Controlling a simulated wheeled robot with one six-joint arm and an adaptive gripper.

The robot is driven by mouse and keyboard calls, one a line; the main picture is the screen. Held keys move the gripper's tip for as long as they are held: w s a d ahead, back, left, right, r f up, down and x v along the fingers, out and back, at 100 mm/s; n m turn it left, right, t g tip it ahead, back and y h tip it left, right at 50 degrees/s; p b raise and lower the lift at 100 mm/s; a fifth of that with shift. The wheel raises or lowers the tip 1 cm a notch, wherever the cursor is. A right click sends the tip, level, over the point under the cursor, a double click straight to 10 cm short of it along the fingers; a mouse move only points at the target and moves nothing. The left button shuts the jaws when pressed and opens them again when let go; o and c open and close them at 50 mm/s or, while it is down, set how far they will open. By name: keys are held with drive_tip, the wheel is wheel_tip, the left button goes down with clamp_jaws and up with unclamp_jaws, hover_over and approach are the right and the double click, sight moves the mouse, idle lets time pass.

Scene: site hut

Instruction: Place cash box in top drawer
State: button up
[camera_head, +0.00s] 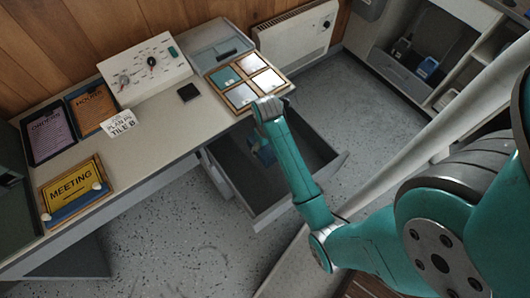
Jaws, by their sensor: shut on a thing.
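The drawer (237,178) under the right end of the desk is pulled out, and its grey tray is open to view from above. My arm reaches over it, with the wrist above the desk's front edge. My gripper (257,141) is mostly hidden behind my own arm, pointing down at the drawer.
The desk (160,130) carries a control panel (145,70), a framed set of tiles (248,80), a grey tray (218,45), signs and a yellow meeting board (75,190). A heater (297,32) stands behind. Shelving (420,65) is at the right. Speckled floor lies clear between.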

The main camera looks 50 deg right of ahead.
drive_tip(key=shift+f, duration=2.8)
drive_tip(key=o, duration=1.4)
drive_tip(key=shift+f, duration=0.1)
drive_tip(key=shift+c, duration=0.2)
